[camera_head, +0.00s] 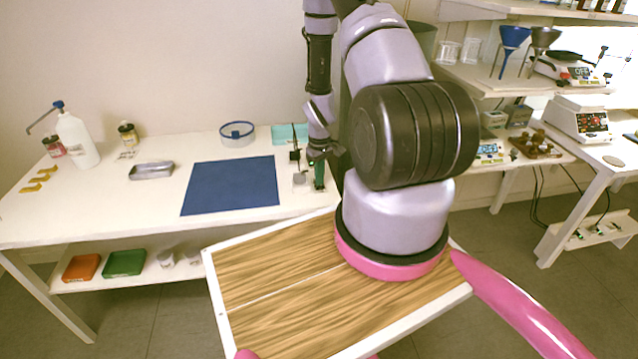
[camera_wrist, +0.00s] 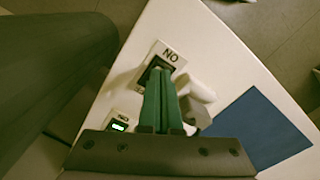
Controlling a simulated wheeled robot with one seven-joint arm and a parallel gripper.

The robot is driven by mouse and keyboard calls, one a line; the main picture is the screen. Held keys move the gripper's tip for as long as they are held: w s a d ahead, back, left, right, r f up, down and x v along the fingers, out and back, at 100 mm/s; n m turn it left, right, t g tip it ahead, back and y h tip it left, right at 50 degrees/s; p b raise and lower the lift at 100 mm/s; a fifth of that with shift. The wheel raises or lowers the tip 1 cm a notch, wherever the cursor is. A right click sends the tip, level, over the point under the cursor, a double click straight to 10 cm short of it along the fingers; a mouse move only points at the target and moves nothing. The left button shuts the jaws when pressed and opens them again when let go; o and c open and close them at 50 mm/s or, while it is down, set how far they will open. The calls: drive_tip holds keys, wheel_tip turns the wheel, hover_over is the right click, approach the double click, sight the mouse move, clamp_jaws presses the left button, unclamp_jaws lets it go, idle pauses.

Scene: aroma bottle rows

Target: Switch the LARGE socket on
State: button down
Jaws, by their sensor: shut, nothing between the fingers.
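In the wrist view a switch plate (camera_wrist: 172,55) with a black rocker and the letters ON, seen turned round, lies on the white table. The green fingers of my gripper (camera_wrist: 160,78) are shut with nothing between them. Their tips overlap the rocker; I cannot tell whether they touch it. A small box with a lit green display (camera_wrist: 118,125) is left of the fingers. In the head view my gripper (camera_head: 319,184) points down at the table's right end. Which socket is the large one cannot be read here.
A pale rounded object (camera_wrist: 197,97) stands just right of the fingers. A blue mat (camera_head: 232,186) covers the table's middle; a metal tin (camera_head: 151,171), a pump bottle (camera_head: 77,138) and a round clear dish (camera_head: 237,134) stand around it. A teal tray (camera_head: 288,134) is behind my gripper.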

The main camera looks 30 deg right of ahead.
drive_tip(key=shift+f, duration=0.1)
drive_tip(key=shift+r, duration=3.5)
drive_tip(key=shift+r, duration=0.1)
drive_tip(key=a+r+m+t, duration=0.2)
drive_tip(key=a+r, duration=0.1)
drive_tip(key=r, duration=1.1)
drive_tip(key=a+r+m+t, duration=0.1)
drive_tip(key=a+r, duration=0.2)
drive_tip(key=r, duration=1.1)
drive_tip(key=s+a+r+m+t+y, duration=0.1)
drive_tip(key=s+a+r+m+t, duration=0.1)
drive_tip(key=s+r, duration=0.7)
drive_tip(key=s+a+r+m+t+y, duration=0.1)
drive_tip(key=s+a+r+m+t, duration=0.1)
drive_tip(key=s+a+r, duration=0.3)
drive_tip(key=s+r, duration=0.4)
drive_tip(key=s, duration=0.1)
drive_tip(key=shift+s+a, duration=0.2)
drive_tip(key=shift+s, duration=0.15)
